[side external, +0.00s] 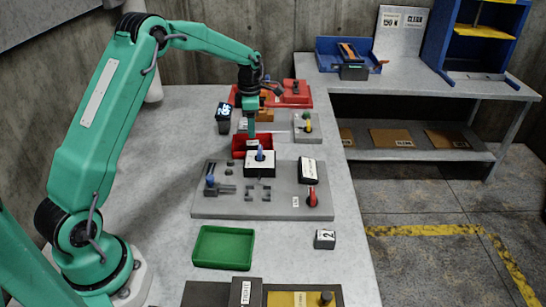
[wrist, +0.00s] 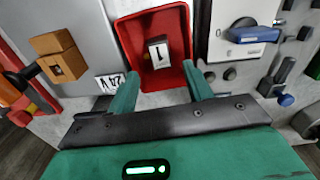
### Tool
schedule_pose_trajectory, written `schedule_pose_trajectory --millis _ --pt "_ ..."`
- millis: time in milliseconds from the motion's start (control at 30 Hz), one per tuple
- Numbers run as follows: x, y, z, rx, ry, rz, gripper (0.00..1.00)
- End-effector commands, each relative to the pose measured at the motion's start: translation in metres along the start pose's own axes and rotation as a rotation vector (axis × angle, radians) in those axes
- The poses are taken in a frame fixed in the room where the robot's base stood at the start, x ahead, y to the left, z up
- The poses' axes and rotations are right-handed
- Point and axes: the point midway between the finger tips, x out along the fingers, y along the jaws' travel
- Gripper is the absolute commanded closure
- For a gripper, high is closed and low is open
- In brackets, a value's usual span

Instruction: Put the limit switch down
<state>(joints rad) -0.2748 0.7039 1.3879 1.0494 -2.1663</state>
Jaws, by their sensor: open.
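A small grey block with a white label marked 1 (wrist: 158,52) lies in the red tray (wrist: 131,38) in the wrist view; it looks like the limit switch. In the side view the red tray (side external: 238,153) is below my gripper, and its contents are hidden. My gripper (wrist: 162,74) is open, its two green fingers apart at the near end of the tray. The block lies beyond the fingertips and nothing is held. In the side view my gripper (side external: 251,128) points down over the tray.
A grey panel (side external: 235,213) with a blue-topped post, a red lever and small fittings lies in front of the red tray. A green tray (side external: 223,262) and a block marked 2 (side external: 325,239) are nearer. A dark block (side external: 223,118) stands left of my gripper.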

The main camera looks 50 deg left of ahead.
Motion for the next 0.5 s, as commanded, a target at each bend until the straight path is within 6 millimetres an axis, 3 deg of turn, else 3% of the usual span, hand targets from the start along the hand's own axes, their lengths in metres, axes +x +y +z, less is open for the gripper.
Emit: schedule_pose_trajectory --millis 200,500 --pt "-0.032 0.001 0.0 0.0 -0.001 0.002 0.49" --pt "-0.049 0.0 0.0 0.0 0.0 0.0 0.49"
